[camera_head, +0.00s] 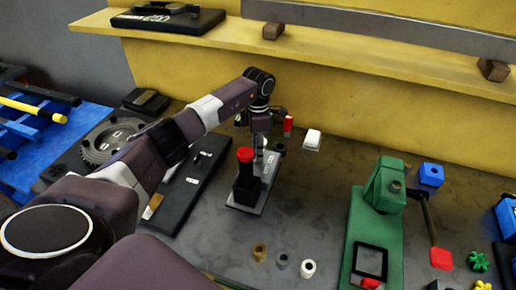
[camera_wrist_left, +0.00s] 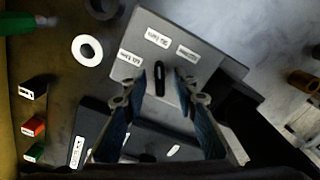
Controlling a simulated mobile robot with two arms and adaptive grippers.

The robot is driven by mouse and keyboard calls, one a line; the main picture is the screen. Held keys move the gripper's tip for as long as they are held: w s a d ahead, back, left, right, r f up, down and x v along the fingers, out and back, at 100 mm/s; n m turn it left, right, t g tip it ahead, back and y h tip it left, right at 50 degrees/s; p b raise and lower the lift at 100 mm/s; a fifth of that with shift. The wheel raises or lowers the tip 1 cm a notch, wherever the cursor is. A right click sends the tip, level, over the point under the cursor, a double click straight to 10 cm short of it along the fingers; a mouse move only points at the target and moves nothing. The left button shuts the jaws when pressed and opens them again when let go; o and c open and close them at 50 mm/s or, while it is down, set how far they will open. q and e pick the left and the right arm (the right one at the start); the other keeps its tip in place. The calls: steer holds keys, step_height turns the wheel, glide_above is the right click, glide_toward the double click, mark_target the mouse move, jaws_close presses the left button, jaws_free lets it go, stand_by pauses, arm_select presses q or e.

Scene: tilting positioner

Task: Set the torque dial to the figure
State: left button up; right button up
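The torque dial (camera_wrist_left: 160,79) is a small black elongated knob on a grey plate (camera_wrist_left: 205,35) in the left wrist view. Several white labels (camera_wrist_left: 158,38) sit around it; their figures are too blurred to read surely. The knob points along the picture's vertical, roughly towards the middle label. My left gripper (camera_wrist_left: 162,84) is open, its fingertips either side of the knob with a gap showing; contact cannot be told. In the head view my left gripper (camera_head: 259,151) points down over the plate (camera_head: 265,188) and hides the dial. My right gripper is not in view.
A black block with a red cap (camera_head: 245,154) stands close to the gripper. A black labelled board (camera_head: 190,190) lies to its left, a green fixture (camera_head: 385,195) to the right. Several small rings (camera_head: 308,268) lie in front. A yellow wall and shelf (camera_head: 330,55) are behind.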

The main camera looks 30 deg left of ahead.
arm_select(q)
steer(key=shift+f, duration=0.35)
steer(key=shift+r, duration=0.1)
steer(key=shift+c, duration=1.2)
jaws_close()
